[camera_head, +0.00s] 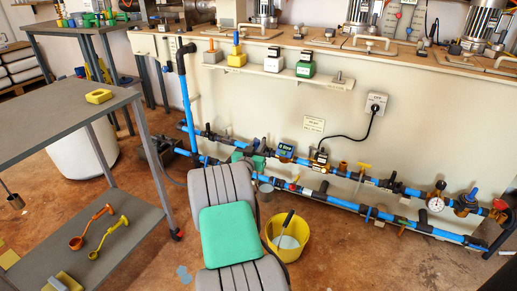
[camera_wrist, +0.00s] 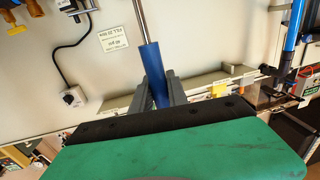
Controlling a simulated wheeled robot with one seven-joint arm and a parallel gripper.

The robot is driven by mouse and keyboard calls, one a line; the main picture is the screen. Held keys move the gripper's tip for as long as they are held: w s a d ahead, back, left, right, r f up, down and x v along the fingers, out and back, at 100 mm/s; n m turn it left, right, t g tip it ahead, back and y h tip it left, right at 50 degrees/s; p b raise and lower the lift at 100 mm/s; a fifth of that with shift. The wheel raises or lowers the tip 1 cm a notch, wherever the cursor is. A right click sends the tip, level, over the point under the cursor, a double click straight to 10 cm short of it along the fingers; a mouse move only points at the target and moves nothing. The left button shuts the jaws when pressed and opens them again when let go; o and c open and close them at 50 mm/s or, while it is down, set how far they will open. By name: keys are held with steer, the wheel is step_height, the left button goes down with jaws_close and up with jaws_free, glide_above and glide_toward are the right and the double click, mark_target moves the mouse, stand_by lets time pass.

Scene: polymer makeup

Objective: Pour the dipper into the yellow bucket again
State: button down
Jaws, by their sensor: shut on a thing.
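My gripper (camera_wrist: 158,90) is shut on the blue handle (camera_wrist: 157,75) of a dipper in the wrist view. The dipper's metal rod (camera_wrist: 139,18) runs out of the top of that view, so its cup is not seen there. In the head view my arm hides the gripper. A small grey cup-like thing (camera_head: 265,188) shows just right of my arm; I cannot tell whether it is the dipper's cup. The yellow bucket (camera_head: 301,254) stands on the floor right of my arm, with pale contents. A dark-handled tool (camera_head: 287,219) leans in it.
Blue pipes (camera_head: 345,204) with valves and a gauge run low along the wall behind the bucket. A grey two-shelf table (camera_head: 60,128) stands left; its lower shelf bears an orange ladle (camera_head: 77,242) and a yellow ladle (camera_head: 95,254). Floor right of the bucket is clear.

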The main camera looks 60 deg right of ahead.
steer(key=s+f+m+b, duration=0.1)
steer(key=s+f+m, duration=0.1)
steer(key=s+f, duration=0.2)
steer(key=shift+s+d+b, duration=0.35)
steer(key=shift+s, duration=0.3)
steer(key=s+d+f+m+h, duration=0.1)
steer(key=s+f+m, duration=0.2)
steer(key=s, duration=0.7)
steer(key=s+d+f+m+g+h, duration=0.1)
steer(key=s+f+m, duration=0.3)
steer(key=s+m, duration=0.4)
steer(key=shift+s+d+f+p, duration=0.2)
steer(key=shift+s+p, duration=0.25)
steer(key=shift+s, duration=0.65)
stand_by(2.7)
steer(key=shift+s+d+f+m+b, duration=0.1)
steer(key=shift+s+f+m+b, duration=0.15)
steer(key=shift+s+f+m, duration=0.55)
steer(key=shift+s+f+m+b, duration=0.2)
steer(key=shift+s+f+m, duration=0.3)
steer(key=shift+f, duration=0.5)
